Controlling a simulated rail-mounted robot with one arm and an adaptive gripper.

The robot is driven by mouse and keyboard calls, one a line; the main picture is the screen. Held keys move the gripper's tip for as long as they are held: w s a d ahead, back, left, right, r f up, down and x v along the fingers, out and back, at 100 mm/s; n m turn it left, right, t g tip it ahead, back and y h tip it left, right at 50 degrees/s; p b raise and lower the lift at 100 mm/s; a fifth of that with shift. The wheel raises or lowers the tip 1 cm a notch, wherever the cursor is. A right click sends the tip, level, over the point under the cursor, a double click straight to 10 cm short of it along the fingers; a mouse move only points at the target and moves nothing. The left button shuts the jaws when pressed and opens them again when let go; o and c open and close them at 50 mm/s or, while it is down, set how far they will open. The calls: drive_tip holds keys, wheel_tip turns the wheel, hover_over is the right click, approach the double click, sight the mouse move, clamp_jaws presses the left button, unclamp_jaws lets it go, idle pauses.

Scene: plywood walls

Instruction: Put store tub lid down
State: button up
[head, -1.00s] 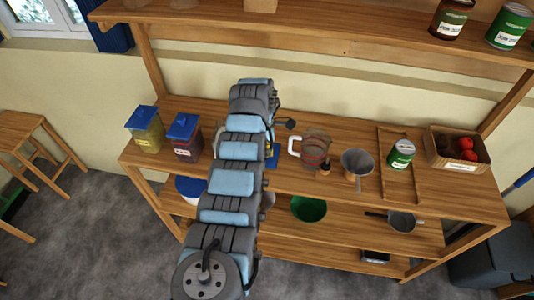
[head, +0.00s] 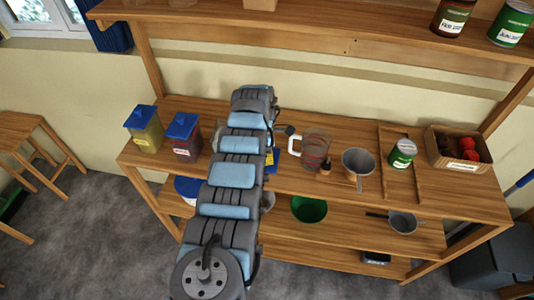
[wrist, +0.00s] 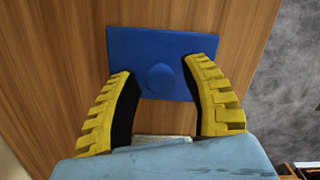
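A blue square lid (wrist: 178,44) with a round knob lies flat against the wooden shelf surface in the wrist view. My gripper (wrist: 160,67) is over it, with its yellow-backed fingers apart on either side of the knob; clear gaps show between the fingers and the knob. In the head view a blue corner of the lid (head: 273,166) shows beside my arm, which hides most of it and most of the gripper. I cannot tell which tub is the store tub.
Two blue-lidded tubs, yellow (head: 147,138) and dark red (head: 184,147), stand left of my arm. A jug (head: 314,150), a funnel (head: 357,164), a green-labelled can (head: 402,154) and a basket (head: 460,164) stand to its right. An upper shelf (head: 350,28) overhangs the back.

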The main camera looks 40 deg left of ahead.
drive_tip(key=shift+r, duration=0.1)
drive_tip(key=shift+a+r+p, duration=0.15)
drive_tip(key=shift+r+p, duration=0.45)
drive_tip(key=shift+r, duration=0.75)
wheel_tip(320, 180, up, 9)
drive_tip(key=shift+s+a+r, duration=0.2)
drive_tip(key=shift+s, duration=0.2)
drive_tip(key=shift+w, duration=0.1)
